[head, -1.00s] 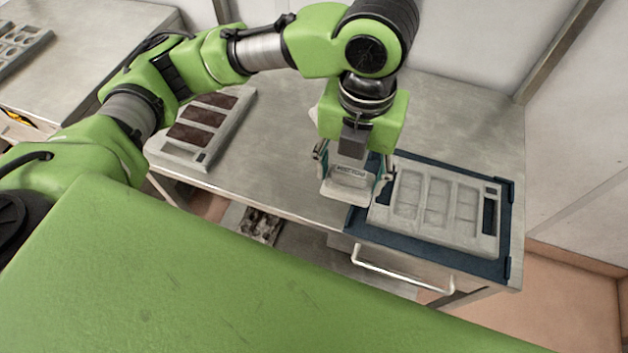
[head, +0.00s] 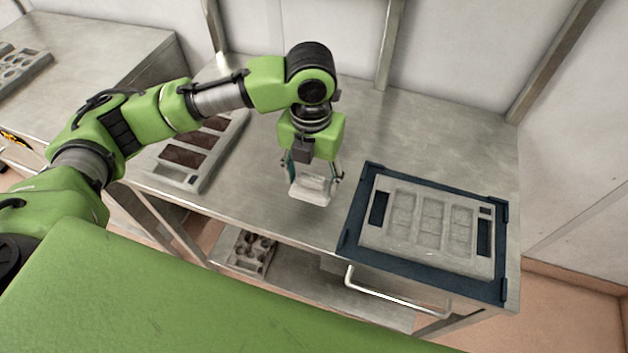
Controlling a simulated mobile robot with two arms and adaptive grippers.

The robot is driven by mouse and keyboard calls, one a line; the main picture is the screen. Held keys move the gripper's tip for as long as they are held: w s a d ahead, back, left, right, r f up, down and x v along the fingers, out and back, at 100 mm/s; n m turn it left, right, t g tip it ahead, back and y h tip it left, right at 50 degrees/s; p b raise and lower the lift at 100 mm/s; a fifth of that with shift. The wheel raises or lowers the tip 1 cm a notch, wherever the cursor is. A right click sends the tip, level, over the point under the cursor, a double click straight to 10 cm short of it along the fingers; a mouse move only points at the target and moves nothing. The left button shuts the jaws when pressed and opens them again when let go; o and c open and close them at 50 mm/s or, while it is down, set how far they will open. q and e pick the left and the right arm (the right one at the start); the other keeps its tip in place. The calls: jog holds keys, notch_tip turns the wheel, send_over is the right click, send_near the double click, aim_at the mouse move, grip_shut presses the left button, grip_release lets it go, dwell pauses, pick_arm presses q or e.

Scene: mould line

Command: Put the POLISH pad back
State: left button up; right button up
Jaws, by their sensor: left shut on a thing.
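My left gripper (head: 313,177) is shut on a pale grey-white pad (head: 310,191), with its fingers on either side of it. It holds the pad above the steel table, left of the blue mat. I take this as the POLISH pad, but its lettering is too small to read now. My right gripper is not in view.
A grey mould (head: 428,253) with several empty cavities lies on the blue mat (head: 355,250) at the right. Another mould (head: 178,173) with dark fillings lies at the left. A tray with dark holes (head: 236,262) sits on the lower shelf. A handle (head: 395,295) sticks out in front.

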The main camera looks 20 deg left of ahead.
aim_at(314, 185)
pick_arm(q)
jog(key=shift+w+f, duration=0.55)
jog(key=shift+f, duration=0.15)
jog(key=f, duration=0.1)
jog(key=f+p, duration=0.1)
jog(key=f, duration=0.1)
jog(key=shift+w+p, duration=0.25)
jog(key=shift+p, duration=0.05)
jog(key=shift+f, duration=0.4)
jog(key=shift+f, duration=0.1)
jog(key=o, duration=1)
jog(key=shift+c, duration=0.2)
notch_tip(314, 185, up, 12)
jog(key=shift+r+b, duration=0.15)
jog(key=shift+b, duration=1.1)
